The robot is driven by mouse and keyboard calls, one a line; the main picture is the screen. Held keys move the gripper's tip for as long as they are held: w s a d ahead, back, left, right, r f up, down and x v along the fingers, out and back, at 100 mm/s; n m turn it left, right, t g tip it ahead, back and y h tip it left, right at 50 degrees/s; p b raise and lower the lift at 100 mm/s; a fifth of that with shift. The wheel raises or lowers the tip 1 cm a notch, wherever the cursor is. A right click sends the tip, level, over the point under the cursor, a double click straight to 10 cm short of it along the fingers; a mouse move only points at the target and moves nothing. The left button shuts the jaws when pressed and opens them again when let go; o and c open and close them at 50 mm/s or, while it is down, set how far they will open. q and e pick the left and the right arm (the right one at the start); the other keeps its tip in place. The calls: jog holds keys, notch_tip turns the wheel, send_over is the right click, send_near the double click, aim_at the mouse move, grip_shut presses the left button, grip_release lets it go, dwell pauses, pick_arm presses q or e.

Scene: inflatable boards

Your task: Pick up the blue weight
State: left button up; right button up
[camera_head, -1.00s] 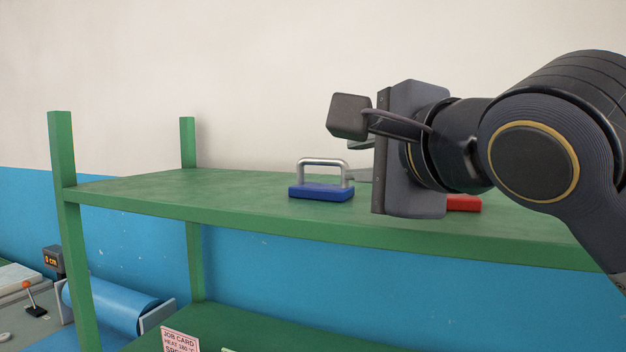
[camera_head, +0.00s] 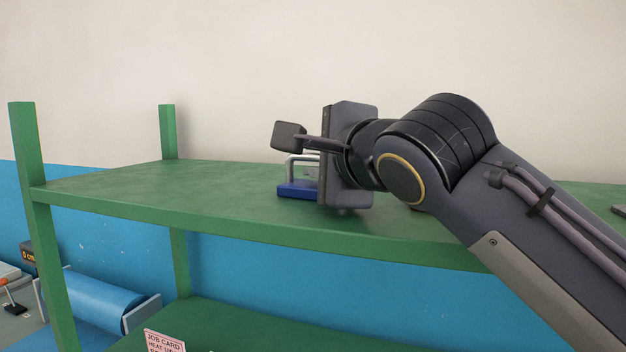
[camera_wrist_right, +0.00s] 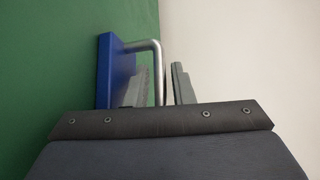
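The blue weight (camera_head: 297,189) sits on the green shelf, a flat blue block with a silver U-shaped handle. My right gripper (camera_wrist_right: 165,82) is at the weight, with its wrist plate covering the weight's right part in the head view. In the right wrist view, the weight (camera_wrist_right: 117,70) is at the left, and its handle (camera_wrist_right: 157,58) shows between the two grey fingers, which stand apart. Whether a finger touches the handle cannot be told. My left gripper is in neither view.
The green shelf (camera_head: 130,200) is clear to the left of the weight. Green posts (camera_head: 30,150) rise at its left end. A blue roll (camera_head: 95,300) and a job card (camera_head: 163,342) are lower down. A dark item (camera_head: 619,209) shows at the right edge.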

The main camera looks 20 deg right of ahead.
grip_shut()
jog(key=shift+r, duration=0.2)
